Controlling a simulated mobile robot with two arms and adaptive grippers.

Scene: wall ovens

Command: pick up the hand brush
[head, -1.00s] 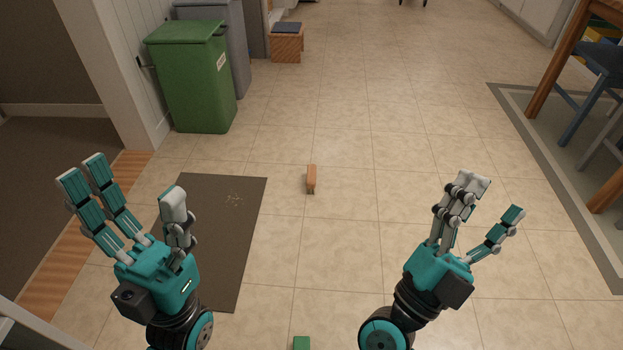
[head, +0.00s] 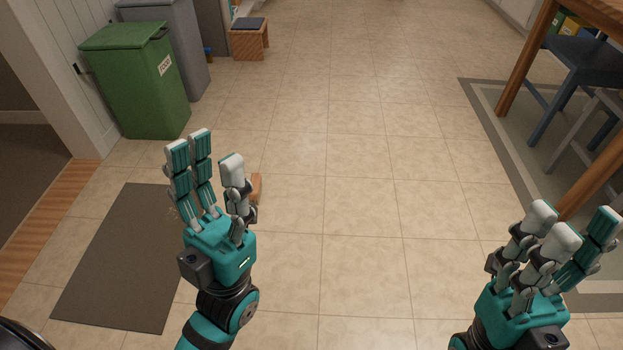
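A small brown object, seemingly the hand brush (head: 257,187), lies on the tiled floor right of the dark mat. My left gripper partly covers it in the head view, so its full shape is hidden. My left gripper (head: 211,157) is open and empty, its fingers pointing up and away, in front of the brush in the picture; I cannot tell how far apart they are. My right gripper (head: 573,232) is at the lower right, well away from the brush, with its fingers spread and empty.
A dark mat (head: 110,270) with some crumbs lies at the left. A green bin (head: 140,85) and a grey bin (head: 182,50) stand by the wall. A wooden stool (head: 250,42) is behind. A table leg (head: 525,60) and blue chair (head: 580,75) are right. The middle floor (head: 370,190) is clear.

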